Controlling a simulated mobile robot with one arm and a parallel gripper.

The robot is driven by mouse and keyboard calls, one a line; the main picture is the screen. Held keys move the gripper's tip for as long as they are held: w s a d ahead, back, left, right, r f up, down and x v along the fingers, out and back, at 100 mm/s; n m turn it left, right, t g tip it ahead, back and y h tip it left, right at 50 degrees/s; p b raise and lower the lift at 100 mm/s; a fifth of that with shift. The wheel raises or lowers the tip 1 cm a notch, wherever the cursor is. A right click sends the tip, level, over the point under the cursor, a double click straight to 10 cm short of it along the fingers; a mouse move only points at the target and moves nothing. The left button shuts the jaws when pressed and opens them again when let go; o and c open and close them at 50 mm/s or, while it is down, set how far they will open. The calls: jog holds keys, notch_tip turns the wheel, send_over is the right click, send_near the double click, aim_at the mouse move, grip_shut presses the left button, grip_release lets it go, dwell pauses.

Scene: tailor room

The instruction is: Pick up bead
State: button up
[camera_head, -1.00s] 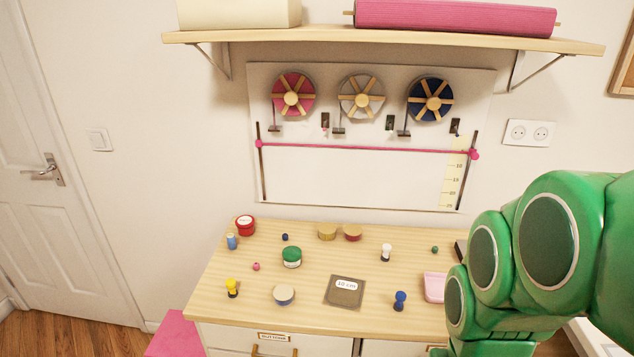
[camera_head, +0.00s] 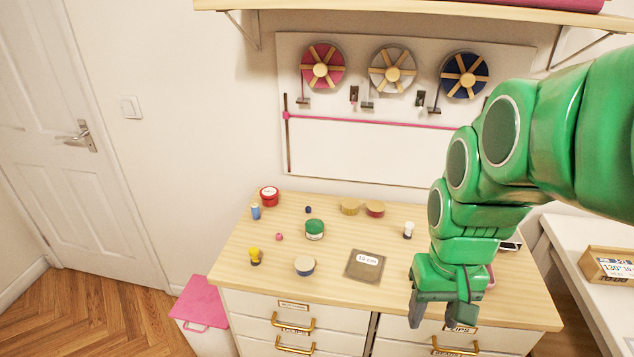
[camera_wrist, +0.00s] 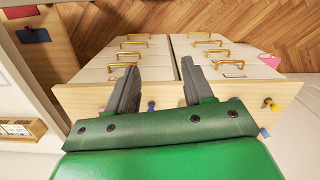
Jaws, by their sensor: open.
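Small round bead-like things lie on the wooden cabinet top (camera_head: 235,262): a pink one (camera_head: 279,237) at the left and a dark blue one (camera_head: 308,209) further back. I cannot tell which bead is meant. My green arm covers the right part of the top, where a small green one showed earlier. My gripper (camera_head: 443,318) hangs in front of the cabinet's right part, away from the pink and blue beads. In the wrist view my gripper (camera_wrist: 158,70) has its grey fingers spread, with nothing between them.
Drawer handles (camera_head: 295,324) stick out below. A pink-lidded bin (camera_head: 203,303) stands left.

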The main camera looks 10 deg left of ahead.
jog(key=w+a+f+n+t, duration=0.1)
jog(key=w+a, duration=0.2)
jog(key=w, duration=0.2)
jog(key=w+a+n, duration=0.1)
jog(key=w+a, duration=0.2)
jog(key=w, duration=0.3)
jog(key=n+t+y, duration=0.2)
jog(key=n, duration=0.2)
send_near(279, 234)
jog(key=f, duration=0.2)
jog(key=shift+x, duration=3.4)
jog(key=shift+w+a, duration=0.1)
jog(key=shift+a, duration=0.05)
jog(key=shift+c, duration=0.3)
grip_shut()
